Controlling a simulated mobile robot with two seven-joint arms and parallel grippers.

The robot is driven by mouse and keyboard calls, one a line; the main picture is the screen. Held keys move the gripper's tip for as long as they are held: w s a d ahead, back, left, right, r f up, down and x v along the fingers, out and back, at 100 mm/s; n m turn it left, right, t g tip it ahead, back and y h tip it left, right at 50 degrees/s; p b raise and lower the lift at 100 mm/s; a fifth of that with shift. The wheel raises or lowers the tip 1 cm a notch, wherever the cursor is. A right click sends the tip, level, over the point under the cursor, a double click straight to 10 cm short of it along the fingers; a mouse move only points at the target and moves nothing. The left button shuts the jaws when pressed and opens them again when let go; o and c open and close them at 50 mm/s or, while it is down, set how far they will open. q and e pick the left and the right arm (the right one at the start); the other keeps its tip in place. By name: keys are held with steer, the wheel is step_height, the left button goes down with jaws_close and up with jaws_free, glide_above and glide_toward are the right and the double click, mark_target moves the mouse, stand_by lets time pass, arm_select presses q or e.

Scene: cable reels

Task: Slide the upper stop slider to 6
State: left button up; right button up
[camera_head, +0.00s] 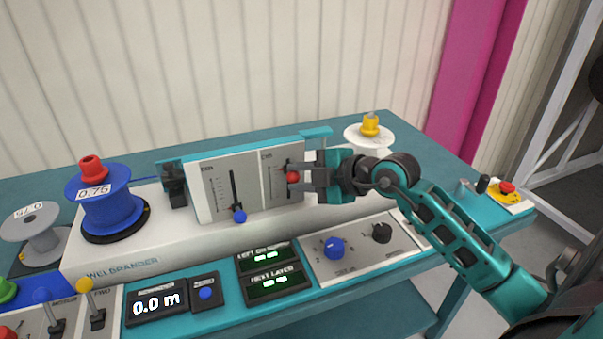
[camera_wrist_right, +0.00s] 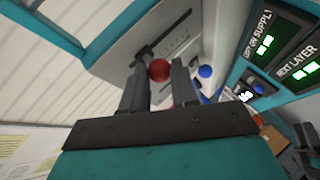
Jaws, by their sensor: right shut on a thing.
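A grey upright panel (camera_head: 258,196) carries two vertical slot sliders with scales; their labels and numbers are too small to read. The left slider has a blue knob (camera_head: 239,216) low on its slot. The right slider has a red knob (camera_head: 292,177) around the middle height of the panel. My right gripper (camera_head: 300,178) reaches in from the right and is shut on the red knob. In the right wrist view the red knob (camera_wrist_right: 159,70) sits between the fingertips, and the scale beside its slot shows beyond. My left gripper is not in view.
A blue reel (camera_head: 110,208) marked 0.75 stands left of the panel, and a white reel with a yellow top (camera_head: 369,127) stands behind my right gripper. Below are green displays (camera_head: 268,272), a blue dial (camera_head: 334,247) and a black dial (camera_head: 381,233).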

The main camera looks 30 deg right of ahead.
steer(key=shift+f, duration=0.55)
steer(key=o, duration=1.1)
steer(key=shift+c, duration=0.2)
steer(key=shift+s+r, duration=0.1)
steer(key=v, duration=1.2)
steer(key=shift+s+r, duration=0.2)
steer(key=shift+s, duration=0.1)
